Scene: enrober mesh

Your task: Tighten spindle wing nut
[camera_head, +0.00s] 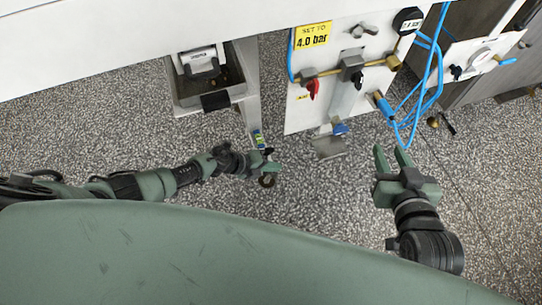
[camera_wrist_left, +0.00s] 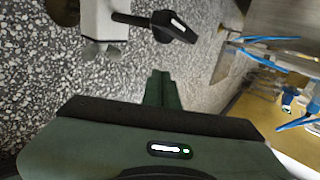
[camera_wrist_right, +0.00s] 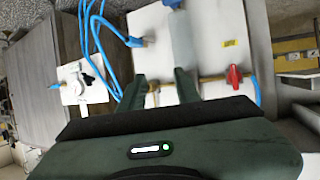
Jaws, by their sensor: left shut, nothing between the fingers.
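A small pale grey fitting (camera_wrist_left: 98,49) under the end of a white post (camera_wrist_left: 104,20) may be the spindle wing nut; its wings are not clear. A black lever (camera_wrist_left: 165,25) sticks out beside it. My left gripper (camera_wrist_left: 160,78) is shut and empty, below and to the right of the fitting in the left wrist view, apart from it. In the head view the left gripper (camera_head: 264,166) is near the post's lower end, and the nut cannot be made out. My right gripper (camera_head: 393,158) is open and empty; its fingers also show apart in the right wrist view (camera_wrist_right: 163,78).
A white panel (camera_head: 335,75) carries a grey wing-shaped knob (camera_head: 364,30), a red valve handle (camera_head: 312,88) and brass pipework. Blue hoses (camera_head: 432,75) hang at its right, near my right gripper. A metal bin (camera_head: 180,92) stands behind the left arm. The speckled floor is mostly clear.

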